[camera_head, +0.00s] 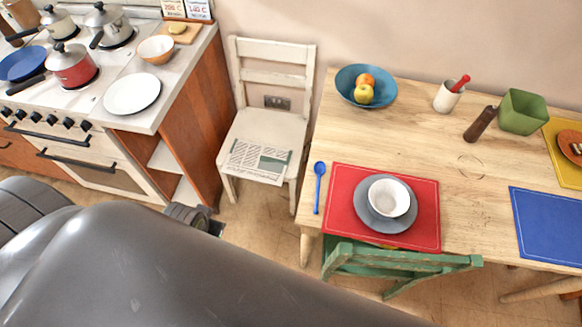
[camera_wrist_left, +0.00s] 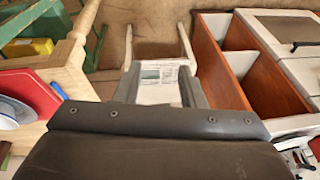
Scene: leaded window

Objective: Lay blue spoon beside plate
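The blue spoon (camera_head: 319,187) lies on the wooden table, just left of the red placemat (camera_head: 341,216) and apart from it. A grey-blue plate (camera_head: 374,220) lies on that mat, with a white bowl (camera_head: 390,198) on it. My left gripper (camera_head: 208,222) shows only partly in the head view, behind my arm, left of the table and near the chair. In the left wrist view its two fingers (camera_wrist_left: 159,78) are apart with nothing between them. My right gripper is not in view.
A white chair (camera_head: 265,127) with a newspaper (camera_head: 257,161) stands left of the table. A green chair (camera_head: 400,262) stands at the table's front edge. A blue bowl with fruit (camera_head: 351,76) sits at the back. The stove and counter (camera_head: 172,84) are at the left.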

